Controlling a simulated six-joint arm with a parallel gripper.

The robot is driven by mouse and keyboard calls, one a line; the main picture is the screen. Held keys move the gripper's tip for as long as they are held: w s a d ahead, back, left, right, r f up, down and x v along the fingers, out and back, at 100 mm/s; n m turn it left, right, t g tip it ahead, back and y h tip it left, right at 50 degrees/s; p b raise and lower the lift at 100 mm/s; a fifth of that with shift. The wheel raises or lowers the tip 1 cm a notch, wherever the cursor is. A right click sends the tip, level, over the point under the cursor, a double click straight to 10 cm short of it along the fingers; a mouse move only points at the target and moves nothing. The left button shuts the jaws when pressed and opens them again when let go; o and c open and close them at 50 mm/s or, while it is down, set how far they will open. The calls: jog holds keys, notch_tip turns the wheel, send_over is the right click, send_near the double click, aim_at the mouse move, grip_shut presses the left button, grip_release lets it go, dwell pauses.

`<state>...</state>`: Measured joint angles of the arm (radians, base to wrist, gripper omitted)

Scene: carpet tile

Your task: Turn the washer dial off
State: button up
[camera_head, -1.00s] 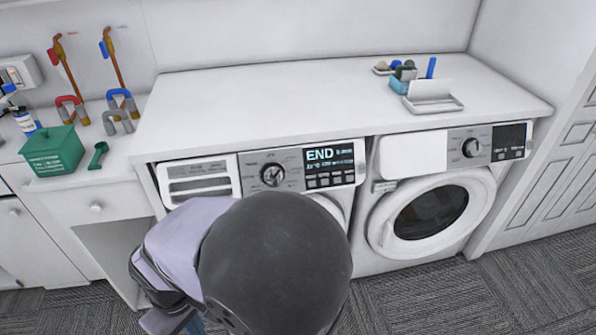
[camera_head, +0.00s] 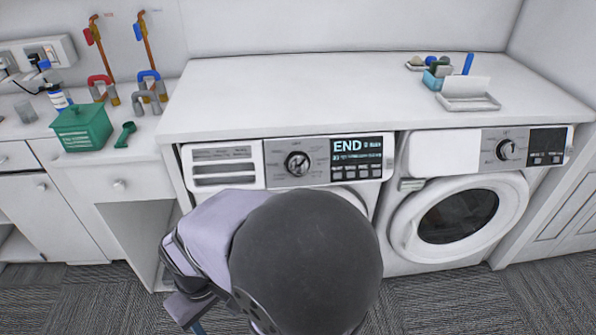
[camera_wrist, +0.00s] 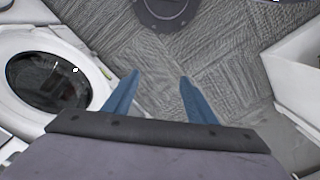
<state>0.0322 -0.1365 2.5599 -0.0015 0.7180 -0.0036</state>
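The washer (camera_head: 275,163) stands left of a second front-loading machine, under a white counter. Its round dial (camera_head: 297,164) sits in the middle of its control panel, left of a lit display (camera_head: 356,146) reading "END". My arm hides most of the washer's door. In the wrist view, my gripper (camera_wrist: 151,86) has two blue fingers standing wide apart with only carpet between them. It is open and empty, away from the dial, which does not show in that view. A blue tip low in the head view is partly hidden by my arm.
The second machine (camera_head: 448,230) has its own dial (camera_head: 507,149) at right. The white counter (camera_head: 330,95) holds a tray (camera_head: 468,102) and small items at right. A green box (camera_head: 82,128) and scoop (camera_head: 125,134) lie at left. Carpet (camera_head: 450,300) lies in front.

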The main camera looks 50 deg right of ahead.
jog(key=shift+o, duration=1.1)
jog(key=s+d+f+m+b, duration=0.2)
jog(key=d+f+m+b, duration=0.1)
jog(key=d+f+b, duration=0.3)
jog(key=s+d+f+m+b, duration=0.3)
jog(key=d+f+b, duration=0.3)
jog(key=f, duration=0.5)
jog(key=shift+d+m+g+b, duration=0.15)
jog(key=shift+m+g+b, duration=0.25)
jog(key=shift+b, duration=0.8)
jog(key=m+t+h+b, duration=0.4)
jog(key=m+t+h, duration=0.2)
jog(key=t+h, duration=0.7)
send_near(298, 170)
jog(key=w+h, duration=0.1)
jog(key=shift+g, duration=0.4)
jog(key=shift+p+x, duration=0.3)
jog(key=shift+x, duration=3.75)
